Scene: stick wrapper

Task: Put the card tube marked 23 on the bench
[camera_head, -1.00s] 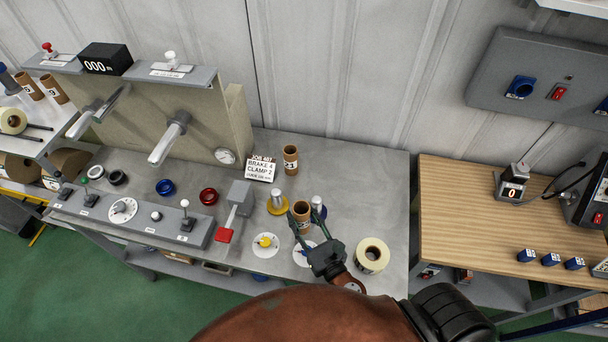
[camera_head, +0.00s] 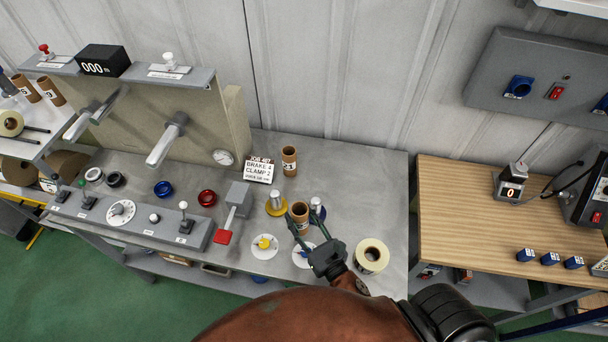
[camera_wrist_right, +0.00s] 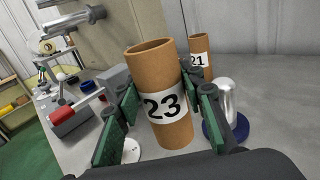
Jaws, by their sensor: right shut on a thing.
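The brown card tube marked 23 (camera_wrist_right: 163,105) stands roughly upright between the fingers of my right gripper (camera_wrist_right: 160,112) in the right wrist view. The fingers are shut on it, one on each side. In the head view the tube (camera_head: 299,211) and the right gripper (camera_head: 313,234) are over the front right part of the grey bench (camera_head: 355,165). I cannot tell whether the tube's lower end touches the bench top. My left gripper is not in view.
A card tube marked 21 (camera_head: 289,161) stands behind, near a white job sign (camera_head: 261,170). Metal posts on a yellow base (camera_head: 276,208) and a blue base (camera_wrist_right: 226,132) are close by. A cream roll (camera_head: 371,257) is to the right. Bare bench lies at the back right.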

